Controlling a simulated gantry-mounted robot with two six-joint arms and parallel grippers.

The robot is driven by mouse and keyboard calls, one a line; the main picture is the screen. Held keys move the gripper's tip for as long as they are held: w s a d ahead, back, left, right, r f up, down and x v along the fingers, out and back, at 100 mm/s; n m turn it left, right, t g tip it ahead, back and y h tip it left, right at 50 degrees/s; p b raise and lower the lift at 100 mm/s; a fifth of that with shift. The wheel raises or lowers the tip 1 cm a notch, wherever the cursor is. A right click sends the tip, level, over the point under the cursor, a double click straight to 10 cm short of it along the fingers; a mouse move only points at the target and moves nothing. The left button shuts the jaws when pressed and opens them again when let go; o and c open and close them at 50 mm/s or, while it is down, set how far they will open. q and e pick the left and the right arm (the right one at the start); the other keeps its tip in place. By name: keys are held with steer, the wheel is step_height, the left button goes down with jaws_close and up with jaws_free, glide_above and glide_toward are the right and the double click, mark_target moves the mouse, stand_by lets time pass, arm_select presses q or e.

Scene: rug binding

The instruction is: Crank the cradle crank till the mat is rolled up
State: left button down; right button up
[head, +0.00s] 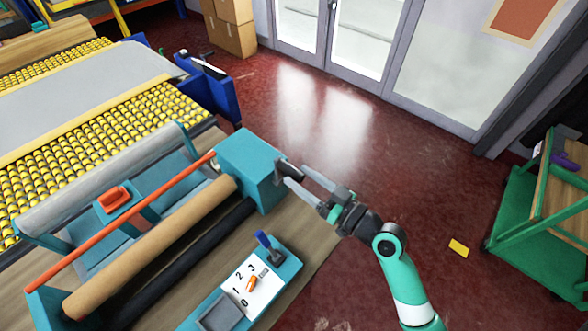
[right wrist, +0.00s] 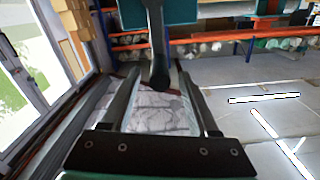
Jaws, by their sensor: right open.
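The cradle has a teal end box (head: 250,168), with a tan roll (head: 160,245) and a black roller (head: 190,262) lying side by side. The dark crank (head: 289,170) sticks out from the box's right side. In the right wrist view the crank handle (right wrist: 158,45) hangs down between the fingers. My right gripper (head: 296,176) is open, its fingers on either side of the crank; I cannot tell whether they touch it. A grey sheet (head: 90,92), possibly the mat, lies flat on the yellow roller table. My left gripper is not in view.
An orange bar (head: 125,220) runs along the cradle. A teal panel with a numbered dial (head: 251,284) and a blue lever (head: 264,240) sits in front. A green cart (head: 515,215) stands at right, and cartons (head: 232,28) stand at the back. The red floor between is mostly clear.

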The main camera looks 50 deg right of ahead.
mark_target(279, 163)
steer(key=shift+w, duration=1.55)
steer(key=shift+c, duration=0.2)
jaws_close()
